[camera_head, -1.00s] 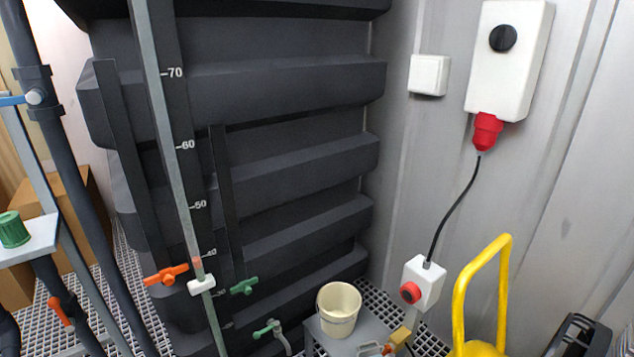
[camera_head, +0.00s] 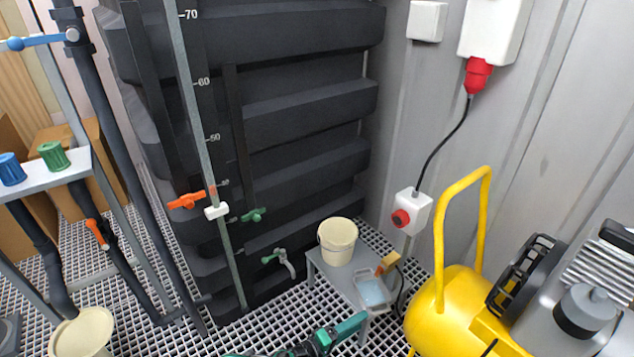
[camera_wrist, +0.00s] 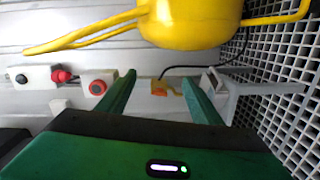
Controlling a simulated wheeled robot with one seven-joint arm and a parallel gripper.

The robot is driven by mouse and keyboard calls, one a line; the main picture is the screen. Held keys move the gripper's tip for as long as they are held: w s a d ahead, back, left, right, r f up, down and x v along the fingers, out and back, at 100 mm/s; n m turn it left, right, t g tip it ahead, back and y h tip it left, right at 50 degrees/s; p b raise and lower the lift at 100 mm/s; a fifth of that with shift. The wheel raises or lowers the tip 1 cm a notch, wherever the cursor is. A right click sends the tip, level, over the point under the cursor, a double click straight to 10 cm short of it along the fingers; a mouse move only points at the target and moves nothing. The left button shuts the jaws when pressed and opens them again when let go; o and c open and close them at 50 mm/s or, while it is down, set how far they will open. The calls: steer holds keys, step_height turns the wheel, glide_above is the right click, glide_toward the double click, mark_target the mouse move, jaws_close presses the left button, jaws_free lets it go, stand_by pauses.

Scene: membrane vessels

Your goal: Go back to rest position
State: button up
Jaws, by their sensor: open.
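My gripper (camera_wrist: 160,82) is open, its two green fingers spread apart with nothing held between them in the wrist view. In the head view my green and dark gripper (camera_head: 345,328) shows at the bottom edge, in front of a small grey table (camera_head: 349,284). Its other parts are cut off by the frame. In the wrist view a yellow and orange fitting (camera_wrist: 159,88) shows in the background between the fingers.
A cream bucket (camera_head: 338,243) and a clear tray (camera_head: 373,292) stand on the table. A yellow tank (camera_head: 446,315) stands at right. The ribbed dark vessel (camera_head: 300,130) fills the back. Bare grating (camera_head: 270,322) lies left of the table.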

steer(key=d+r+m+g+y, duration=0.35)
steer(key=d+r, duration=0.35)
steer(key=r, duration=0.4)
steer(key=w+d+r+m+g+y, duration=0.15)
steer(key=d+r+g, duration=0.4)
steer(key=r, duration=0.55)
steer(key=d+r+m+g+y, duration=0.35)
steer(key=d+r, duration=0.35)
steer(key=r, duration=0.5)
steer(key=s+d+r+m+y, duration=0.2)
steer(key=s+d+r+y, duration=0.2)
steer(key=s+d+r, duration=0.55)
steer(key=s+r+t+y, duration=0.1)
steer(key=s+r, duration=0.2)
steer(key=s, duration=0.5)
steer(key=s+r+t+y, duration=0.1)
steer(key=s+r+t, duration=0.1)
steer(key=s, duration=0.7)
steer(key=shift+a+r+m, duration=0.25)
steer(key=shift+r+m, duration=0.1)
steer(key=shift+r, duration=0.1)
steer(key=shift+s+y, duration=0.1)
steer(key=shift+y, duration=0.15)
steer(key=shift+w+f, duration=0.25)
steer(key=shift+w, duration=0.35)
